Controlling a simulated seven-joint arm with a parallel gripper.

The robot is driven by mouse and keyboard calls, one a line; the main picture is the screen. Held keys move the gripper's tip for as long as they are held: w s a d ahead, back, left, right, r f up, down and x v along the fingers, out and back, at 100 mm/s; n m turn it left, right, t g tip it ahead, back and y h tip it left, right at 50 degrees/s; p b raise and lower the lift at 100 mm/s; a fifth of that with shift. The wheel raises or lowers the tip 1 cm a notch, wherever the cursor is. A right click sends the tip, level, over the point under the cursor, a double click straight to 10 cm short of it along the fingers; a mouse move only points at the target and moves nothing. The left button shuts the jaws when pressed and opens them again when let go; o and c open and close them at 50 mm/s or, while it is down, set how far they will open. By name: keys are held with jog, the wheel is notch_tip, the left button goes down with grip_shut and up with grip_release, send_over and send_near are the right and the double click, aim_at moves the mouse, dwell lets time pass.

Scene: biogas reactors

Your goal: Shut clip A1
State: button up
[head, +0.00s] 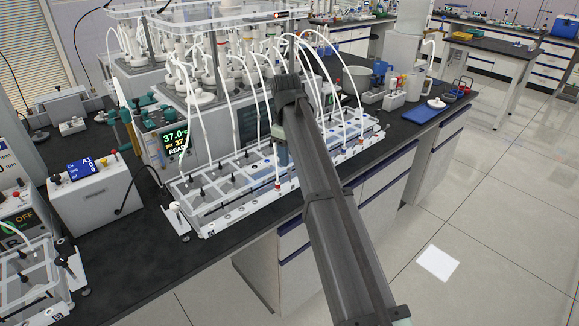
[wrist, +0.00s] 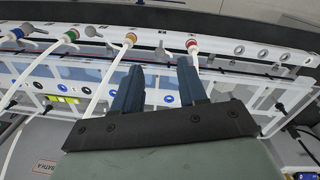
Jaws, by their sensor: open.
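My gripper (wrist: 159,72) shows in the wrist view as two dark blue fingers, apart with nothing between them. The fingers point at a white rail (wrist: 228,45) with tubes on it. A red-collared tube fitting (wrist: 192,45) is just beyond the right finger, and a yellow-collared one (wrist: 130,39) is beyond the left finger. Green (wrist: 71,36) and blue (wrist: 17,34) collared fittings with grey levers are farther left. I cannot read a label that tells which is clip A1. In the head view my arm hides most of the gripper.
The long clear-and-white rack (head: 215,190) stands along the black bench (head: 130,265), with white tubes arching to it from the reactor bath with its display (head: 174,139). A box with a blue screen (head: 95,195) is at left. A blue tray (head: 422,113) lies at right.

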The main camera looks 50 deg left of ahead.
aim_at(290, 172)
jog(key=shift+w+f, duration=0.15)
jog(key=shift+f, duration=2.35)
grip_shut()
